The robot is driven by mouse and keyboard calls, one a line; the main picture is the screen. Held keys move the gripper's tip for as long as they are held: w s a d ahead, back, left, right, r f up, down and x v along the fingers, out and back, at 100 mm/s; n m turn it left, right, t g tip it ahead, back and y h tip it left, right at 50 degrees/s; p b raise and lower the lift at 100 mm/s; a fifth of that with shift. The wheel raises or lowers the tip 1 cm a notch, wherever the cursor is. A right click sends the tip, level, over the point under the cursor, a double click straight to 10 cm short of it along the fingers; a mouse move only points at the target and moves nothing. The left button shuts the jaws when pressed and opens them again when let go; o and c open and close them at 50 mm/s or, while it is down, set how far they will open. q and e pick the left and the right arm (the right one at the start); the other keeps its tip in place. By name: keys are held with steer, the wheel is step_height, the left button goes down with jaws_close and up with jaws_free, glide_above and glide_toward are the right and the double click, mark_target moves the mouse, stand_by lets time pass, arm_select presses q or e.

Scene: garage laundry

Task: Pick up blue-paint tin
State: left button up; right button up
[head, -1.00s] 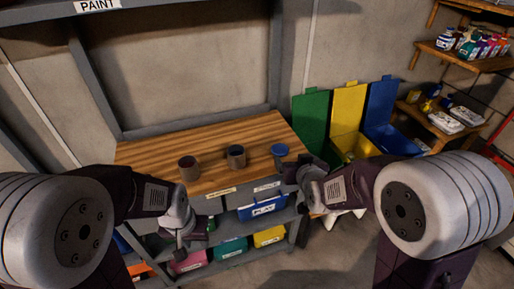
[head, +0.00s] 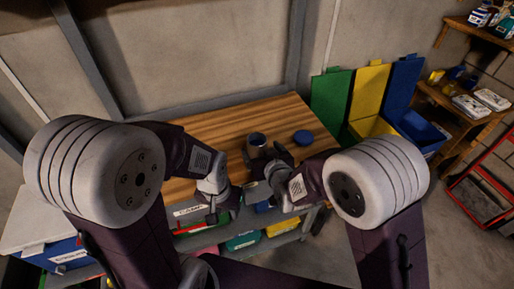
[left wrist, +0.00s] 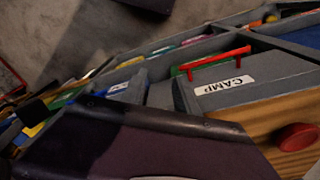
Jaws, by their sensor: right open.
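A grey tin (head: 257,141) with a dark bluish top stands on the wooden bench. A round red thing (left wrist: 298,137) lies on the bench in the left wrist view.
The wooden bench top (head: 232,122) is clear behind the tins. Labelled bins, one marked CAMP (left wrist: 224,86), sit below it. Green (head: 330,98), yellow and blue bins stand at the right. A shelf (head: 465,112) with trays is further right.

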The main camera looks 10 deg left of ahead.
mark_target(254, 140)
steer(key=shift+w, duration=0.2)
steer(key=x, duration=0.5)
steer(key=shift+w+a, duration=0.1)
steer(key=shift+r, duration=0.1)
